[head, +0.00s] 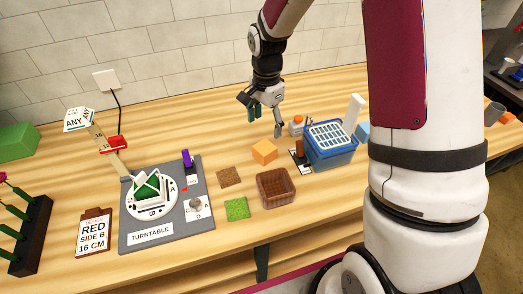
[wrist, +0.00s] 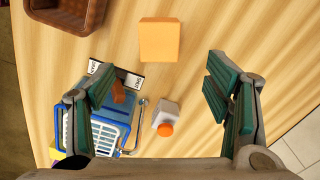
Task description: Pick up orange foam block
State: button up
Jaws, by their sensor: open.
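The orange foam block (head: 264,151) sits on the wooden table between the brown basket and the wall. In the wrist view the orange foam block (wrist: 160,40) lies ahead of the fingers, near the top middle, with clear table around it. My gripper (head: 265,120) is above the table, over and behind the block in the head view. In the wrist view my gripper (wrist: 165,95) has its two green-padded fingers spread wide apart. Nothing is between the fingertips, and they do not touch the block.
A turntable board (head: 135,239) and small brown and green squares lie to the left.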

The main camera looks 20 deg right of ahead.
aim_at(265, 147)
notch_tip(265, 147, down, 6)
jog(key=shift+s+p, duration=0.1)
jog(key=shift+p, duration=0.25)
notch_tip(265, 147, down, 4)
jog(key=shift+s+a+p, duration=0.15)
jog(key=shift+p, duration=0.45)
jog(key=shift+f, duration=0.65)
jog(key=c, duration=0.8)
jog(key=shift+r, duration=0.1)
jog(key=shift+c, duration=0.5)
